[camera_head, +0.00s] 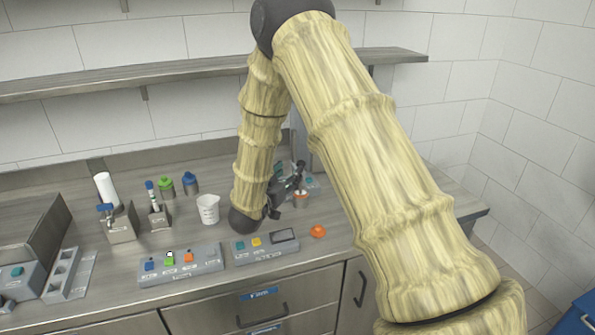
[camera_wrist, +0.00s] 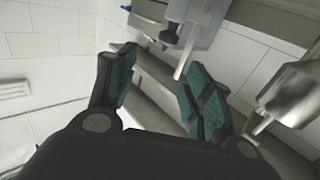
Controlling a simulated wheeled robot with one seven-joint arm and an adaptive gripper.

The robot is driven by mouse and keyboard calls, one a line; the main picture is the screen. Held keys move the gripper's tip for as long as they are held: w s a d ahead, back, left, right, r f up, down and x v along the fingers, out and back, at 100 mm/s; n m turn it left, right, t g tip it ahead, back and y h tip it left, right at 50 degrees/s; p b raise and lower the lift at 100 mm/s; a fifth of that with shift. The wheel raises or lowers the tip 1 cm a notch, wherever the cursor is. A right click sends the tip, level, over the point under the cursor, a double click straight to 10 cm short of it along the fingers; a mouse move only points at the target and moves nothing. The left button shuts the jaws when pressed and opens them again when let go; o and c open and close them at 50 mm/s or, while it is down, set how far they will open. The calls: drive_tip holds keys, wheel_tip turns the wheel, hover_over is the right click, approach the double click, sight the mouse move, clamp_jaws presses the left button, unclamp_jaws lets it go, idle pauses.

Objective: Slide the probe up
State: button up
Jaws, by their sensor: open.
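My gripper (camera_head: 283,192) reaches low over the bench at the filler station, which it and my arm largely hide in the head view. In the wrist view my gripper (camera_wrist: 160,65) is open, with its two teal-padded fingers spread apart and nothing held between them. A thin pale metal rod (camera_wrist: 187,50), which looks like the probe, hangs from a grey block (camera_wrist: 200,22) just beyond the right finger. The rod's tip is close to that finger; I cannot tell whether they touch. A small cup (camera_head: 301,198) with an orange part stands by the gripper.
A shiny metal nozzle-like part (camera_wrist: 292,95) is close to the right finger. A white measuring cup (camera_head: 208,209) stands left of my arm. Two control boxes (camera_head: 180,268) (camera_head: 264,250) and an orange knob-like piece (camera_head: 318,231) are in front. A shelf (camera_head: 190,69) runs above.

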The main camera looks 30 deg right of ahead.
sight(301, 162)
drive_tip(key=w+d+f, duration=0.1)
drive_tip(key=w+d, duration=0.1)
drive_tip(key=d, duration=0.1)
drive_tip(key=w+d+f, duration=0.1)
drive_tip(key=w+d, duration=0.1)
drive_tip(key=d, duration=0.1)
drive_tip(key=w+d+f+p, duration=0.1)
drive_tip(key=w+d, duration=0.1)
drive_tip(key=d, duration=0.1)
drive_tip(key=shift+w, duration=0.2)
idle(0.3)
drive_tip(key=shift+c, duration=0.4)
drive_tip(key=shift+r, duration=0.1)
clamp_jaws()
